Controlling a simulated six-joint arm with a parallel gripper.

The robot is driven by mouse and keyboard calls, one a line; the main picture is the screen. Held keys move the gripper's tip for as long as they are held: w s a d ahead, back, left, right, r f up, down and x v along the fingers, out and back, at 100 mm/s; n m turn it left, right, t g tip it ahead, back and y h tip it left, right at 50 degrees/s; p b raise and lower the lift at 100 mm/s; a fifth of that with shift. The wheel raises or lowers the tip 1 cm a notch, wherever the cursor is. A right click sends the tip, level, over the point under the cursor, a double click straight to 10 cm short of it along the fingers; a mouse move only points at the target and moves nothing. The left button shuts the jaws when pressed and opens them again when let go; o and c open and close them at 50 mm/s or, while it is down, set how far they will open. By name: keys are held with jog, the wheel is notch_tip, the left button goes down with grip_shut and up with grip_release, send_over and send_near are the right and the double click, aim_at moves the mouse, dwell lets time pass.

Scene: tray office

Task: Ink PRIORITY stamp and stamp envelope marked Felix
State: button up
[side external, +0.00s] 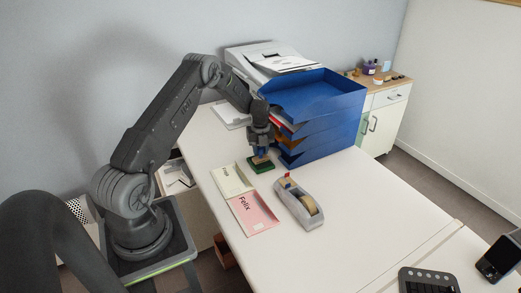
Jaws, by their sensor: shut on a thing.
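My gripper (260,150) points down and is shut on a small stamp (260,159) with a pale base. The stamp's label cannot be read at this size. It is right over a green ink pad (264,168), on it or just above it; I cannot tell if they touch. The pink envelope (262,224) marked Felix lies flat on the table, nearer the camera than the pad. A cream envelope (226,183) lies between the pink one and the pad, with writing too small to read.
A tape dispenser (308,216) stands right of the pink envelope. A stack of blue trays (338,100) rises just behind and right of my gripper. A printer (262,55) is at the back. The white table (365,215) is clear to the right. A dark keypad (427,281) lies at the front.

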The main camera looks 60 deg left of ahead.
jog(key=shift+r, duration=3.45)
jog(key=s+d, duration=1.7)
jog(key=shift+s+f, duration=0.15)
jog(key=shift+f, duration=1.55)
jog(key=shift+s+f, duration=0.15)
jog(key=shift+f, duration=1.55)
jog(key=shift+f, duration=0.6)
jog(key=shift+r, duration=0.1)
notch_tip(320, 180, up, 7)
jog(key=shift+w+a, duration=0.1)
